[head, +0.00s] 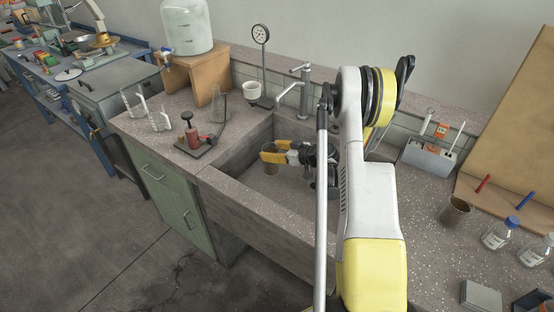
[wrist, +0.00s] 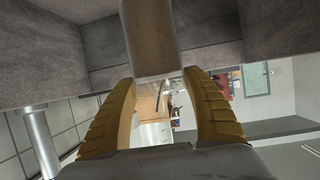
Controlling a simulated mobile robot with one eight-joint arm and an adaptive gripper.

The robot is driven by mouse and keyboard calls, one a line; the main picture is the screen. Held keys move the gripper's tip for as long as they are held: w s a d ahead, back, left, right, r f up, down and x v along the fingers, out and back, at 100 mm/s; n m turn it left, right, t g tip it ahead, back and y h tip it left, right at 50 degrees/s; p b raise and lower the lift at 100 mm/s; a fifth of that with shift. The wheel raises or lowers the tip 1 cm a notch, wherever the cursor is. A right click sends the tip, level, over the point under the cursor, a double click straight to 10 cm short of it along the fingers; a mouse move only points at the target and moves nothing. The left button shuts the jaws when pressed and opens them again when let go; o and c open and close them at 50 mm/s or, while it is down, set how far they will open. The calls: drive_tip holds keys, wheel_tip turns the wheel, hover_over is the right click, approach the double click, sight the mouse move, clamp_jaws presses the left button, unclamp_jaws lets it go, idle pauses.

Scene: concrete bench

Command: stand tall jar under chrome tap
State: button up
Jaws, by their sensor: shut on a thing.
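The tall jar is a brownish cylinder (head: 271,169), upright inside the sink in the head view, partly hidden by my fingers. My gripper (head: 270,151) is shut on it from the right. In the wrist view the jar (wrist: 151,38) stands between both yellow fingers (wrist: 160,82). The chrome tap (head: 304,92) rises behind the sink, its spout reaching forward and left. In the head view the jar appears below and slightly left of the spout end. Whether it touches the sink floor I cannot tell.
The sink has thick stone walls (head: 245,205) around my gripper. A burner-like red item (head: 192,138), a flask (head: 219,105) and a white cup on a gauge stand (head: 252,91) are left of it. A metal beaker (head: 455,211) and bottles (head: 500,234) stand at right.

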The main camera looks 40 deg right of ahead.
drive_tip(key=w+d+f, duration=0.1)
drive_tip(key=w+d+f+b, duration=0.1)
drive_tip(key=d+f, duration=0.1)
drive_tip(key=w+d+f+b, duration=0.1)
drive_tip(key=d, duration=0.1)
drive_tip(key=shift+w+d+f, duration=0.15)
drive_tip(key=shift+w+f, duration=0.05)
drive_tip(key=shift+w, duration=0.15)
wheel_tip(320, 180, down, 4)
drive_tip(key=shift+r+b, duration=0.15)
drive_tip(key=shift+b, duration=0.9)
drive_tip(key=o, duration=1.4)
